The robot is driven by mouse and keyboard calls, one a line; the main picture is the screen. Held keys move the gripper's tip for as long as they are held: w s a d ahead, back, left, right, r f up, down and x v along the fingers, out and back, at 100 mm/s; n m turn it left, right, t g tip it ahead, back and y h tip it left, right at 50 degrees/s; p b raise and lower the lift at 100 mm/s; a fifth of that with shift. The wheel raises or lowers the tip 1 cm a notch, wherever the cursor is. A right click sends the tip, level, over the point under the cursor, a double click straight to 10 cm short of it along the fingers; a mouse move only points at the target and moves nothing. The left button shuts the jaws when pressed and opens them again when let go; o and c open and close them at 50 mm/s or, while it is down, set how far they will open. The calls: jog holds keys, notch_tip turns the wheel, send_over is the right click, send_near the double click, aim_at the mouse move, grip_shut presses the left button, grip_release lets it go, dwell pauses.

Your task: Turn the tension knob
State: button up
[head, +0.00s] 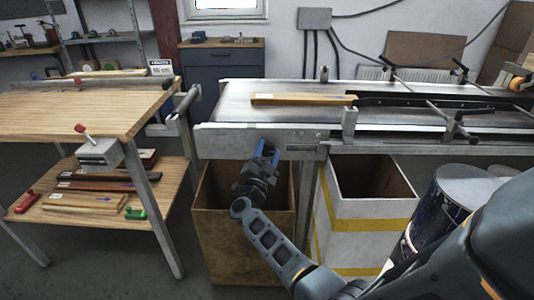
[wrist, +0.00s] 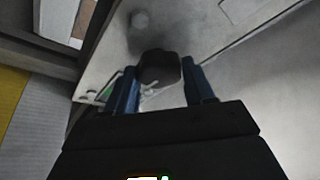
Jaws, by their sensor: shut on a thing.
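The tension knob (wrist: 158,68) is a dark, round-lobed knob on the pale metal end plate (head: 222,141) of the conveyor. In the wrist view it sits between the two blue fingers of my gripper (head: 264,152), which is shut on it. In the head view, my gripper reaches up to the plate from below, and the fingers and wrist hide the knob. The knob's turn angle cannot be told.
An open brown box (head: 240,245) stands below my gripper, and a white box with yellow bands (head: 370,208) stands to its right. A wooden workbench (head: 70,110) is at the left. A wooden strip (head: 300,99) lies on the conveyor belt (head: 235,98).

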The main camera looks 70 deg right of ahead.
jog(key=o, duration=1)
jog(key=shift+o, duration=0.2)
jog(key=v, duration=0.7)
jog(key=shift+a, duration=0.4)
jog(key=shift+s+f, duration=0.1)
jog(key=shift+f, duration=0.05)
jog(key=s+a+r+n+t+y, duration=0.1)
jog(key=s+a+n+t+y, duration=0.6)
jog(key=a, duration=0.4)
jog(key=s+a+n+t+y, duration=0.45)
jog(key=a+n+t, duration=0.4)
jog(key=a, duration=0.35)
jog(key=s+a+r+n+g+y, duration=0.2)
jog(key=s+a+r+n+y, duration=0.2)
jog(key=s+a+y, duration=0.1)
jog(key=s+a+r+n+g+y, duration=0.1)
jog(key=s+a+r+n+y, duration=0.3)
jog(key=s+a, duration=0.3)
jog(key=s+n, duration=0.1)
jog(key=s, duration=0.2)
jog(key=shift+s+a+g+y, duration=0.3)
jog(key=shift+s+g+y, duration=0.05)
